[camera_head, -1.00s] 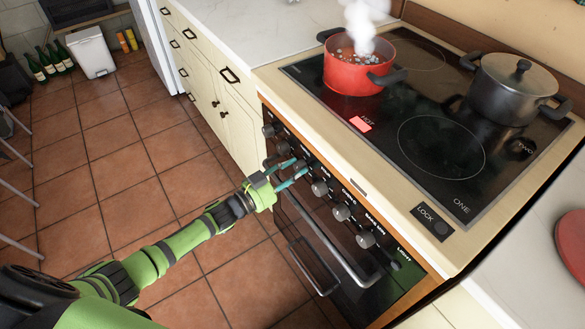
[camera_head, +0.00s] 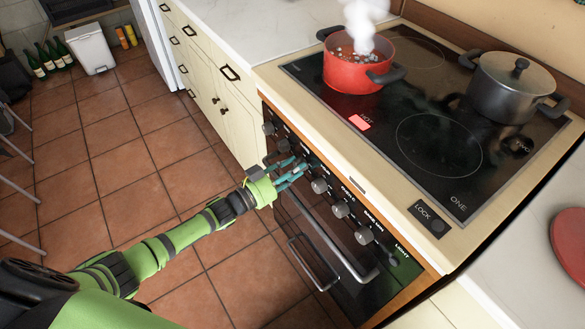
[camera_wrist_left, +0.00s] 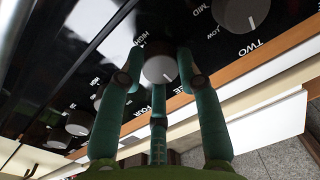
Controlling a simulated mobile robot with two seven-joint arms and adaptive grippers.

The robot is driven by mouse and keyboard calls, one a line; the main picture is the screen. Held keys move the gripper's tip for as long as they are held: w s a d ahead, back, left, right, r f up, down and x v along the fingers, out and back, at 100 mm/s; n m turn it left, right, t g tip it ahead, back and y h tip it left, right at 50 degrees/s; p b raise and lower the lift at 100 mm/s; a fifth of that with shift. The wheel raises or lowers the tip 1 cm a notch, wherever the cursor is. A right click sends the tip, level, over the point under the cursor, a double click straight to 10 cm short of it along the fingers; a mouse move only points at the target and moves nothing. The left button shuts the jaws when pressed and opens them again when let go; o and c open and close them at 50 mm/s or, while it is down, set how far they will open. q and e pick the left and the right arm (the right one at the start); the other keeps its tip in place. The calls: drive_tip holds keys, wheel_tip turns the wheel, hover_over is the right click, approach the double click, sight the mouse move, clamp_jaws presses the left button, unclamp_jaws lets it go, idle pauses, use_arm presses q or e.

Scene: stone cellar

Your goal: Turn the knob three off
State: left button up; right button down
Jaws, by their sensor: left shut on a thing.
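My left gripper (camera_head: 294,170) reaches the stove's front panel from the left. In the left wrist view its teal fingers (camera_wrist_left: 160,90) are closed around a round grey knob (camera_wrist_left: 159,69) with a white pointer line. The label beside this knob is partly covered; its visible end reads like "REE". The knob labelled TWO (camera_wrist_left: 240,14) is to the right of it in that view. In the head view the fingers hide the held knob. My right gripper is in neither view.
A steaming red pot (camera_head: 354,65) and a lidded dark pot (camera_head: 508,92) stand on the black cooktop (camera_head: 400,110). A red indicator (camera_head: 359,122) glows beside the red pot. More knobs (camera_head: 340,209) line the panel. An oven handle (camera_head: 325,240) runs below them.

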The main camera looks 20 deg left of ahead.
use_arm(q)
drive_tip(key=shift+a, duration=0.1)
drive_tip(key=o, duration=1.2)
drive_tip(key=shift+c, duration=0.2)
drive_tip(key=shift+w+f, duration=0.1)
drive_tip(key=shift+s+a, duration=0.1)
drive_tip(key=shift+s, duration=0.25)
drive_tip(key=v, duration=1.1)
drive_tip(key=shift+a, duration=0.2)
